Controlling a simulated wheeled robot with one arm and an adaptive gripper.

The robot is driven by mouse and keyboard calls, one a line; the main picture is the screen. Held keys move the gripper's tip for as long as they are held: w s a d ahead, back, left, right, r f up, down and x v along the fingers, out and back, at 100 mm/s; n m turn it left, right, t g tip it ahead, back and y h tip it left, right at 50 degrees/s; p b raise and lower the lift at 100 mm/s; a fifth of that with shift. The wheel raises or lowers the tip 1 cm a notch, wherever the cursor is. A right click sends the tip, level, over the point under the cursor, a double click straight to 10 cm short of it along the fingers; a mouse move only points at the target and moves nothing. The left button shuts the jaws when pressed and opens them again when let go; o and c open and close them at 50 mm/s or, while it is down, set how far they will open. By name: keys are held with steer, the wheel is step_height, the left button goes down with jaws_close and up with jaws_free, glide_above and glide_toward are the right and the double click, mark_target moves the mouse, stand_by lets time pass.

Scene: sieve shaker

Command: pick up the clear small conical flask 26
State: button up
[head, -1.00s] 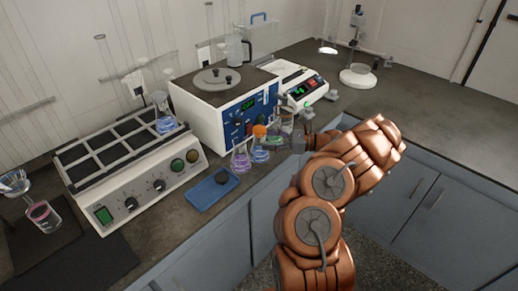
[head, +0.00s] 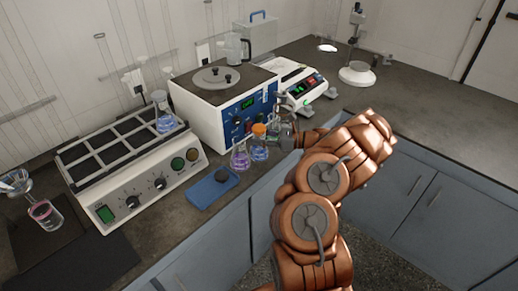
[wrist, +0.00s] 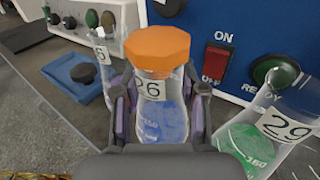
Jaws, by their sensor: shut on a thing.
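The small conical flask 26 (wrist: 160,118) is clear glass with an orange cap, a "26" label and blue contents. In the wrist view it stands between the two fingers of my gripper (wrist: 161,103), which is shut on it. In the head view its orange cap (head: 259,130) and blue body show in front of the blue-faced device, with my gripper (head: 283,136) at its right side. The flask looks upright. I cannot tell whether its base touches the bench.
A flask labelled 29 (wrist: 262,135) with green contents stands close on the right. Another labelled flask (wrist: 106,65) stands close on the left. The blue-faced device (head: 228,105) is just behind. A blue tray (head: 213,188) lies to the left.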

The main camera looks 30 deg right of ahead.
jaws_close()
steer(key=shift+r, duration=0.3)
